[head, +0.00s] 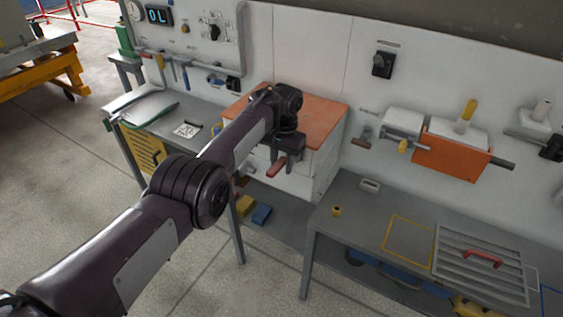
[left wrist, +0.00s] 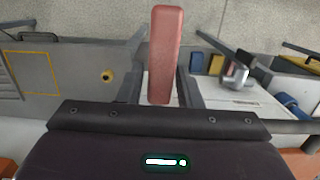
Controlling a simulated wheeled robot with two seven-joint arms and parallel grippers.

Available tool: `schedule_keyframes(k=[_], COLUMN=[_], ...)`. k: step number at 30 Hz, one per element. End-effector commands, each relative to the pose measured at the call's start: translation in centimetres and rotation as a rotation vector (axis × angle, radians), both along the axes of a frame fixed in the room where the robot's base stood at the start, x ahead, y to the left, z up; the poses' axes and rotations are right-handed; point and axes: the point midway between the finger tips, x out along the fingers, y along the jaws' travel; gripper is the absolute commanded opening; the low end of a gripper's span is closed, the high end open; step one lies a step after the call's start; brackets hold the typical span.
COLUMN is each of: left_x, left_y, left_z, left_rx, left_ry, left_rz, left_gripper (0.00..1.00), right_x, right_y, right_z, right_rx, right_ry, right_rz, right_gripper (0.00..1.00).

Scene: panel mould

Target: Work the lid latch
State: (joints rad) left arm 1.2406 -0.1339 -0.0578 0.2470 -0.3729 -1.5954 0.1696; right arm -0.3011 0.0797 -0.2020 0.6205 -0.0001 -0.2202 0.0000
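A white box (head: 323,163) with an orange lid (head: 318,120) stands against the panel in the head view. A red lever (head: 277,168), apparently the latch handle, shows at the box's front, just below my left gripper (head: 288,151). In the left wrist view the red lever (left wrist: 165,52) lies lengthwise between the two dark fingers of my left gripper (left wrist: 163,88). The fingers look apart, with narrow gaps beside the lever; I see no clear grip. The latch's mounting is hidden by my arm and gripper. My right gripper is out of view.
A grey bench (head: 380,207) at the right holds a slatted panel (head: 480,262) with a red handle. Yellow and blue blocks (head: 261,215) lie low beneath the box. An orange block (head: 450,158) and a dark switch (head: 383,64) are on the wall panel. Open floor lies in front.

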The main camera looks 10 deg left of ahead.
Motion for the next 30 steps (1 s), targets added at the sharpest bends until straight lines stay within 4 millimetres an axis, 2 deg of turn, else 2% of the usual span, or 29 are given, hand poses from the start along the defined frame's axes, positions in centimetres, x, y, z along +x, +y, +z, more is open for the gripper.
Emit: schedule_keyframes(k=[3, 14, 17, 24, 30], left_x=[0.0, 0.1, 0.2, 0.6, 0.8], left_y=[0.0, 0.0, -0.1, -0.3, -0.3], left_z=[0.0, 0.7, 1.8, 5.9, 7.7], left_rx=[0.000, -0.001, -0.001, -0.001, -0.001], left_ry=[-0.001, -0.002, -0.003, -0.002, 0.000], left_rz=[0.000, 0.000, 0.000, 0.000, -0.001], left_gripper=[0.44, 0.44, 0.44, 0.44, 0.44], right_x=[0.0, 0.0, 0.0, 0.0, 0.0], right_y=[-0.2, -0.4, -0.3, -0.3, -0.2], right_z=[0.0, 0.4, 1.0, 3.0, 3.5], right_rx=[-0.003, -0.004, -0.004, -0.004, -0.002], right_ry=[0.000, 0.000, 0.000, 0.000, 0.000], right_rz=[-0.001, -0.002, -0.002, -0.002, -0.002], right_gripper=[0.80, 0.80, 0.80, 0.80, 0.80])
